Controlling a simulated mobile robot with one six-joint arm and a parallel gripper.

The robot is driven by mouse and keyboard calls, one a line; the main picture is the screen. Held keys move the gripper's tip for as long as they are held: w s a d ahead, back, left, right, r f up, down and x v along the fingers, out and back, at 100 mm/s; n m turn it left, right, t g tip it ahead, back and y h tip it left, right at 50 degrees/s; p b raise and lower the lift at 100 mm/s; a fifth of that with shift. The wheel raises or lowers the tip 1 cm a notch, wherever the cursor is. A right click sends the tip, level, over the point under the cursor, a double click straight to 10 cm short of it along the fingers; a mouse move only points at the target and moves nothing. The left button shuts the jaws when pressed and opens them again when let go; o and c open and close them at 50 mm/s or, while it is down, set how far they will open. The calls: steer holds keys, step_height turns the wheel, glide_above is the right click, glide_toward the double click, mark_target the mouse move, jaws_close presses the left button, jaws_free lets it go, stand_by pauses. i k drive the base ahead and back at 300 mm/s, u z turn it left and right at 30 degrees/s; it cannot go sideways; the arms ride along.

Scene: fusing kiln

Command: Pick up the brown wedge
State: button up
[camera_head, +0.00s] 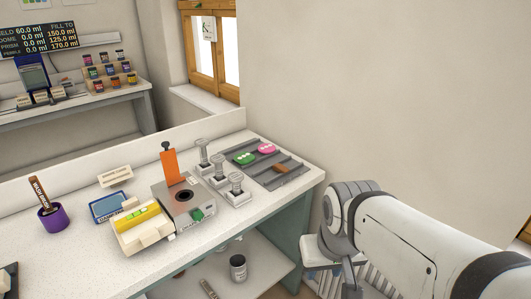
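A small brown piece (280,168), which looks like the brown wedge, lies on the grey ridged tray (290,180) at the right end of the white worktop. A green piece (244,158) and a pink piece (266,148), both with white marks, lie on the same tray behind it. My white arm comes in from the lower right and bends down beside the worktop's right end, apart from the tray. The end of my arm, with my gripper (350,287), is low at the bottom edge. Its fingers are not clear, so I cannot tell whether it is open.
Several grey clamp-like posts (236,187) stand just left of the tray. A grey device (185,205) with an upright orange plate (170,167) is further left. A purple cup (53,217) stands at the far left. A wall rises behind the worktop.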

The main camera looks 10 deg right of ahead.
mark_target(278, 167)
steer(key=u, duration=0.05)
steer(key=i, duration=0.9)
steer(key=z, duration=0.05)
